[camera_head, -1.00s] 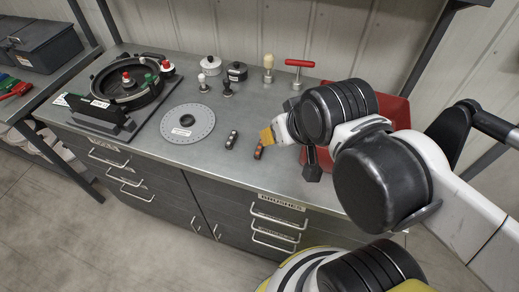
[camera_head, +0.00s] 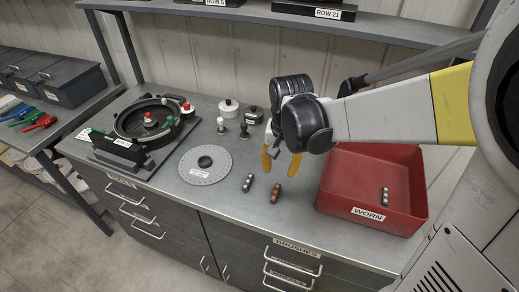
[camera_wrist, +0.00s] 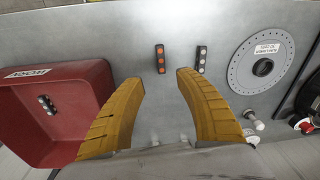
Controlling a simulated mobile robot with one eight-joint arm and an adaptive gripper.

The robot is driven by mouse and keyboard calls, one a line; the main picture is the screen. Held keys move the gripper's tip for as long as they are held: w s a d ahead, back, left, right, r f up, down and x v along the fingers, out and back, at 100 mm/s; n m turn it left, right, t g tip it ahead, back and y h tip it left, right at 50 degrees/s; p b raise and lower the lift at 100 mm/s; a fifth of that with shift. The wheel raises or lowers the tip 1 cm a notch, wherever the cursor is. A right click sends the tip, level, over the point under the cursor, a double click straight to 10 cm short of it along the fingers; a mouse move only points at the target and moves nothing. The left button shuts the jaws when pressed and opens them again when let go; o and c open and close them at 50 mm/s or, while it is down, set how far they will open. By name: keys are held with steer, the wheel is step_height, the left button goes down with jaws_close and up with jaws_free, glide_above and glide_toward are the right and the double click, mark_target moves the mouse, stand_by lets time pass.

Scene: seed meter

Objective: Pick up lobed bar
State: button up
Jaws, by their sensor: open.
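Two short dark bars lie apart on the grey bench top in the head view. One has pale round lobes (camera_head: 248,183); the other has orange lobes (camera_head: 276,193). The wrist view shows the orange-lobed bar (camera_wrist: 160,58) left of the pale-lobed bar (camera_wrist: 201,58). A third bar with grey lobes (camera_head: 385,196) lies inside the red bin (camera_head: 340,190) labelled WORN. My gripper (camera_head: 280,171) is open and empty above the bench, behind the two bench bars. Its yellow fingers (camera_wrist: 160,78) stand wide apart, with both bench bars ahead of the tips.
A grey perforated disc (camera_head: 190,170) lies left of the bars. A black round housing (camera_head: 122,130) stands farther left. Small knobs and a white lidded pot (camera_head: 228,108) stand behind. A shelf (camera_head: 300,20) crosses above. The bench front near the bars is clear.

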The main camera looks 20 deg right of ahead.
steer(key=m+g+b, duration=0.1)
steer(key=b, duration=0.1)
glide_above(275, 192)
step_height(275, 192, down, 8)
steer(key=shift+s+d+f, duration=0.1)
steer(key=shift+f, duration=0.05)
steer(key=shift+f+b, duration=0.95)
steer(key=shift+f, duration=1.85)
steer(key=shift+r, duration=0.1)
jaws_close()
